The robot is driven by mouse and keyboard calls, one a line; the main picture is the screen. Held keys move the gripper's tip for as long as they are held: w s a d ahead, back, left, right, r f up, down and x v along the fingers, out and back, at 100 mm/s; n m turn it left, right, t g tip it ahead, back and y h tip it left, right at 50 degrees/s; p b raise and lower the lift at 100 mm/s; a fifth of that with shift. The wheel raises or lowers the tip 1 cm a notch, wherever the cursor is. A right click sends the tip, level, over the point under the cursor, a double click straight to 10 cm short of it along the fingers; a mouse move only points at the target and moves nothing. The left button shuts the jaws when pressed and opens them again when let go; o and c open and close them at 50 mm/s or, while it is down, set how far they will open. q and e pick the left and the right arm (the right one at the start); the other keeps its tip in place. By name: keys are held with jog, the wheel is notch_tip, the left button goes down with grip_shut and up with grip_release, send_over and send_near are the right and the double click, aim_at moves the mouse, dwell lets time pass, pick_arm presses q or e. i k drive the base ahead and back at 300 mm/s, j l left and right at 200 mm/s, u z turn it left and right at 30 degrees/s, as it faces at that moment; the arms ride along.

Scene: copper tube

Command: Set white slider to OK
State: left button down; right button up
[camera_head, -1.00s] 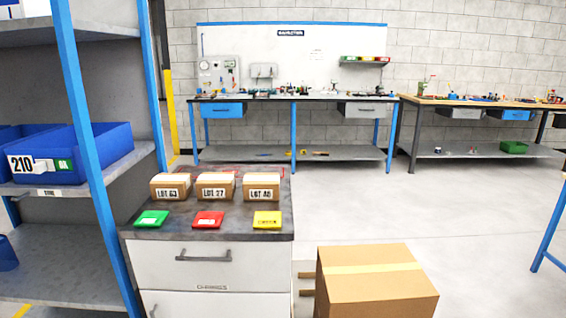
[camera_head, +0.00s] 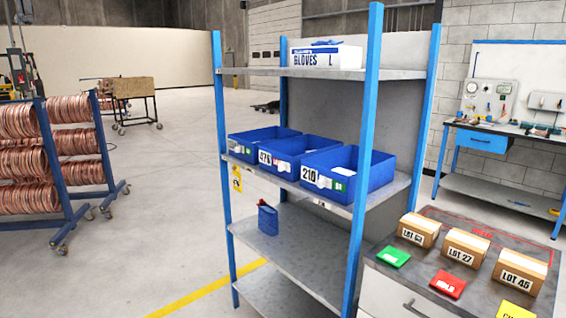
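Three blue bins stand in a row on a shelf of the blue-posted rack: the 210 bin (camera_head: 375,185), the 476 bin (camera_head: 300,148) and a left bin (camera_head: 275,133) whose number is too small to read. On the front of the 210 bin, a white piece (camera_head: 323,181) sits beside the number, with a green patch (camera_head: 339,186) to its right. The 476 bin also has a white piece (camera_head: 283,166) on its front. Which piece is the task's white slider, and its exact setting, I cannot tell. Neither gripper is in view.
A grey cabinet (camera_head: 378,291) at the lower right bears LOT boxes (camera_head: 466,248) and green, red and yellow cards. A gloves box (camera_head: 325,55) is on the top shelf. Copper coil racks (camera_head: 75,155) stand left. The floor (camera_head: 150,220) between is clear.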

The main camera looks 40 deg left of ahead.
aim_at(283, 166)
jog(key=u, duration=1.1)
